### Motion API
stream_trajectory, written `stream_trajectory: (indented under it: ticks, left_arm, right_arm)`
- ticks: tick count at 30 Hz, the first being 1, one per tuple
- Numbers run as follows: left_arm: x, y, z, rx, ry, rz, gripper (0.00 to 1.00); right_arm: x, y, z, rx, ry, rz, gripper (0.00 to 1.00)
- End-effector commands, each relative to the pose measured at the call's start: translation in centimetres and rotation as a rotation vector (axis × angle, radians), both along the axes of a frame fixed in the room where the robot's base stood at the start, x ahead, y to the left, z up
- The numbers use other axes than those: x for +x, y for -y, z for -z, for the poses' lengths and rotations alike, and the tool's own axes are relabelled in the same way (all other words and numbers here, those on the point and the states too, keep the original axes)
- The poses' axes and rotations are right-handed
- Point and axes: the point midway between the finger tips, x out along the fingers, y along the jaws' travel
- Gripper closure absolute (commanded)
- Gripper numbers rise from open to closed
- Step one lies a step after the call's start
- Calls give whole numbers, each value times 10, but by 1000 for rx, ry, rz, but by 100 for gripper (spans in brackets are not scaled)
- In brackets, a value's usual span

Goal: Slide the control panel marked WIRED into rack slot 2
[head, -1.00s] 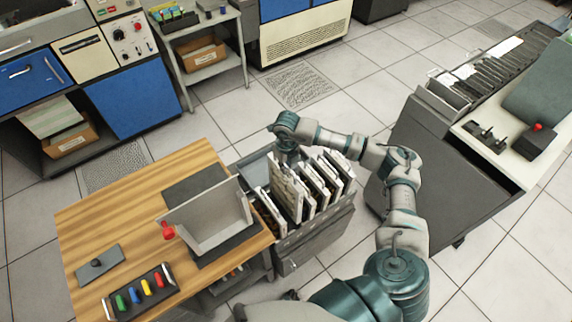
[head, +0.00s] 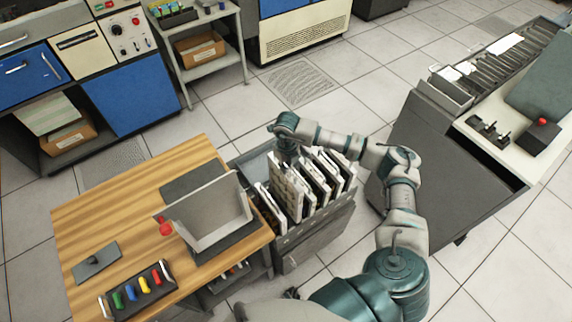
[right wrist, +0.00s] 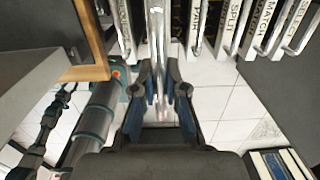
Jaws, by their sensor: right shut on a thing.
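My right gripper (head: 285,152) is over the left part of the panel rack, with its fingers partly hidden in the head view. In the right wrist view the gripper (right wrist: 160,88) is shut on a metal handle (right wrist: 157,45) of a panel. A pale panel (head: 286,190) under the gripper stands upright, higher than its neighbours. Its marking cannot be read. Other upright panels (head: 325,180) stand in the grey rack cart (head: 315,240). In the wrist view, neighbouring panels read SPLIT (right wrist: 233,20), MATCH (right wrist: 262,20) and SELECT (right wrist: 297,20). My left gripper is not in view.
A wooden table (head: 125,195) left of the rack carries a grey open holder (head: 213,215) with a red knob, and a strip of coloured switches (head: 137,290). A dark console (head: 440,165) stands right. Tiled floor (head: 335,105) is open behind the rack.

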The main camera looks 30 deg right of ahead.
Motion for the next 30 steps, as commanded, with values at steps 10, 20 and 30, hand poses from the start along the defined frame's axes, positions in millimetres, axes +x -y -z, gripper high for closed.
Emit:
stream_trajectory:
  ticks: [10,20,30]
  left_arm:
    - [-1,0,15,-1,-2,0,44]
    - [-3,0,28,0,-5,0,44]
    - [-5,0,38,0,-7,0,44]
  right_arm:
    - [1,0,18,1,5,0,100]
    - [1,0,36,1,5,0,100]
    - [1,0,52,1,6,0,100]
